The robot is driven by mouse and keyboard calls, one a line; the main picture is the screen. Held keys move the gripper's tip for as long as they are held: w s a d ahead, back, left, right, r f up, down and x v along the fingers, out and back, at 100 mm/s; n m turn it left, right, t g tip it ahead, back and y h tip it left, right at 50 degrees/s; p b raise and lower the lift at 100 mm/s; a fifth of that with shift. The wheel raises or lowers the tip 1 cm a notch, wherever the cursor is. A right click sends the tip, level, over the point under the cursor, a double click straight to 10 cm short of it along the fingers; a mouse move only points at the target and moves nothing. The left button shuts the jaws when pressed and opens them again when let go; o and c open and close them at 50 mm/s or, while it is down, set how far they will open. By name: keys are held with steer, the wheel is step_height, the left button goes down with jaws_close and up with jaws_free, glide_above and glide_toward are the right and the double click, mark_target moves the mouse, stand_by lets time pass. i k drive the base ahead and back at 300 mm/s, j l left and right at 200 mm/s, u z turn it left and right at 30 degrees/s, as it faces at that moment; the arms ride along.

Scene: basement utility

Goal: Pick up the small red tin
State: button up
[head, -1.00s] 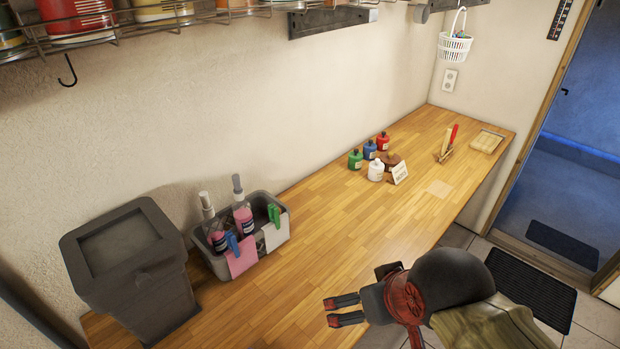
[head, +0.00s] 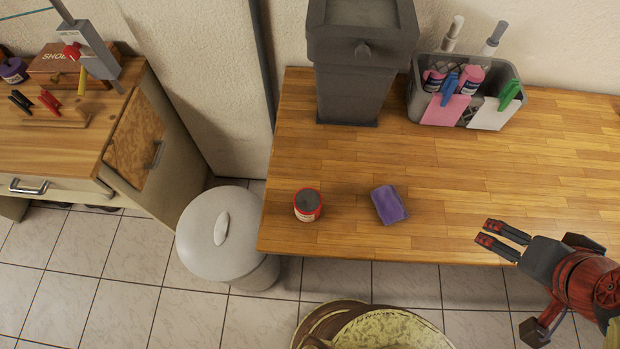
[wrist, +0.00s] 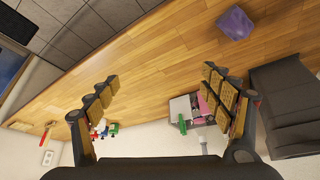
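The small red tin (head: 308,205) stands upright on the wooden counter near its front left corner in the head view. It has a dark grey lid and a pale label. My gripper (head: 499,240) is at the right in the head view, over the counter's front edge, well to the right of the tin. In the wrist view my gripper (wrist: 160,92) has its two fingers wide apart with nothing between them. The tin does not show in the wrist view.
A purple sponge-like block (head: 389,205) lies between the tin and my gripper. A dark grey bin (head: 352,85) and a grey caddy (head: 412,105) with bottles stand behind. A white lidded bin (head: 205,250) stands on the floor left of the counter. The front counter is otherwise clear.

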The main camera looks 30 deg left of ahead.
mark_target(307, 200)
steer(key=k+u, duration=0.1)
steer(key=u, duration=0.3)
steer(key=j+u, duration=0.1)
steer(key=u, duration=0.25)
steer(key=k+j+u, duration=0.1)
steer(key=u, duration=0.3)
steer(key=k+j+u, duration=0.1)
steer(key=u, duration=0.25)
steer(key=k+l+u, duration=0.1)
steer(key=k, duration=0.55)
